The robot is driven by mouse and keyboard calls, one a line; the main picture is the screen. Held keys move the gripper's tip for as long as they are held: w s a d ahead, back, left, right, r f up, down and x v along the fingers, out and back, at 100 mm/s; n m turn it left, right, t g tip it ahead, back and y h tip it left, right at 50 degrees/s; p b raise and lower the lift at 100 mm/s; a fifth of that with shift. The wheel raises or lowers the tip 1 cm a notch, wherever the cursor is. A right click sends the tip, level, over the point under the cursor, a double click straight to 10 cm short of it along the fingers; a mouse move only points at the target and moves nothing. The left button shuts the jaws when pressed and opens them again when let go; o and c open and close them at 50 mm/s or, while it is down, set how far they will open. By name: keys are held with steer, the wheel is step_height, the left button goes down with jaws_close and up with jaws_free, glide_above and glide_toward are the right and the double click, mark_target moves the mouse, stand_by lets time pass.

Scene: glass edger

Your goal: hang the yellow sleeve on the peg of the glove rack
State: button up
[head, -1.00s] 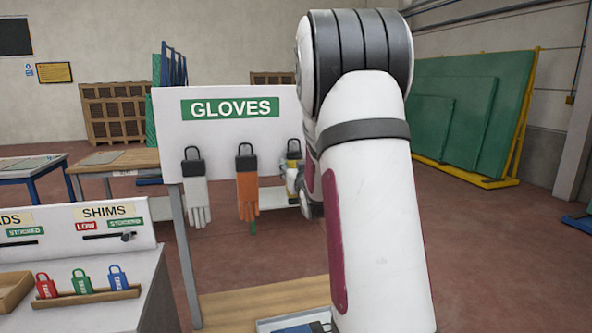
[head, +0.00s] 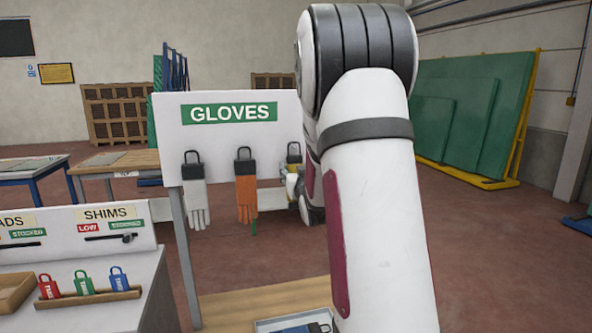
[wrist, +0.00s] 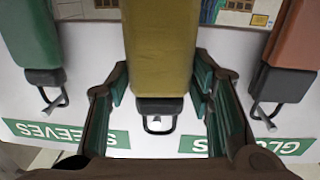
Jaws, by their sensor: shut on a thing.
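The yellow sleeve (wrist: 158,60) fills the middle of the wrist view, with a black clip and wire loop (wrist: 160,108) at its end. My gripper (wrist: 160,88) is shut on the sleeve, one finger along each side near the clip. A pale peg (wrist: 155,124) shows at the loop; I cannot tell for certain that it passes through. In the head view the yellow sleeve (head: 292,168) is at the right part of the glove rack (head: 240,148), clip upward, partly hidden by my arm. My gripper (head: 291,184) is mostly hidden there too.
A grey glove (head: 196,195) and an orange glove (head: 245,190) hang on the board left of the sleeve. In the wrist view a green sleeve (wrist: 32,40) and an orange glove (wrist: 297,40) flank it closely. A shims bench (head: 90,255) stands at the left front.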

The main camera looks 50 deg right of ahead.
steer(key=p+v, duration=0.1)
steer(key=v, duration=0.4)
steer(key=shift+d+p, duration=0.15)
steer(key=shift+p, duration=0.2)
stand_by(1.1)
